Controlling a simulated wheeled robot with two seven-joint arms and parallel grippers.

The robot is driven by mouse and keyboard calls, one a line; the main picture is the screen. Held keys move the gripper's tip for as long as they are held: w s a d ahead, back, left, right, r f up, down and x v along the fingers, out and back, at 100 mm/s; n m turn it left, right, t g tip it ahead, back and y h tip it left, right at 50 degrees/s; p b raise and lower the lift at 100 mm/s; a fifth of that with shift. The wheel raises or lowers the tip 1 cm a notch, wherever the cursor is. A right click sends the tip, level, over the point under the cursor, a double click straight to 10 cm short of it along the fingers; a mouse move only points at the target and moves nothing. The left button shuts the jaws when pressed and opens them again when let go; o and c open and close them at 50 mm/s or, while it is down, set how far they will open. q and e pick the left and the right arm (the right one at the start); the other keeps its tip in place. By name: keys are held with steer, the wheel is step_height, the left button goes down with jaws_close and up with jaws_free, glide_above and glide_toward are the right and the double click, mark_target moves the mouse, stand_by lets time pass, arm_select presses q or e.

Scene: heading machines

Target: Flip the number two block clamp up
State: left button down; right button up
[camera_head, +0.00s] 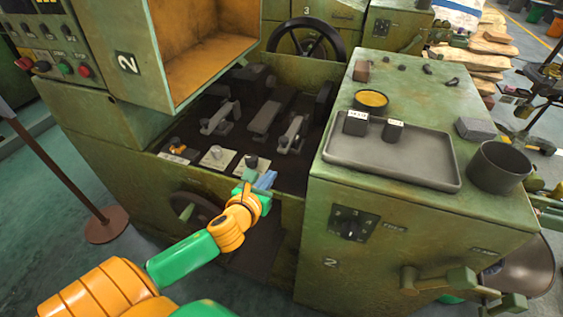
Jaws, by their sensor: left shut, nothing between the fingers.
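The machine marked 2 has an open dark bay holding several grey clamp-like pieces: one at the left (220,119), a flat one in the middle (264,118) and one at the right (291,135). I cannot tell which is the number two block clamp, or read any number on them. My left gripper (265,181) is shut and empty at the bay's front edge, below the right-hand piece and apart from it. It partly covers the rightmost of the pale plates with knobs. My right gripper is out of view.
A pale plate with a knob (216,158) sits along the bay's front. To the right, the machine top carries a grey tray (390,165) with two small blocks, and a dark cup (498,167). The orange-lined housing (205,60) overhangs the bay's left. A handwheel (306,40) stands behind.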

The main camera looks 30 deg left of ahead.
mark_target(282, 171)
arm_select(q)
steer(key=b+x, duration=0.1)
steer(key=x, duration=0.9)
steer(key=shift+b, duration=0.4)
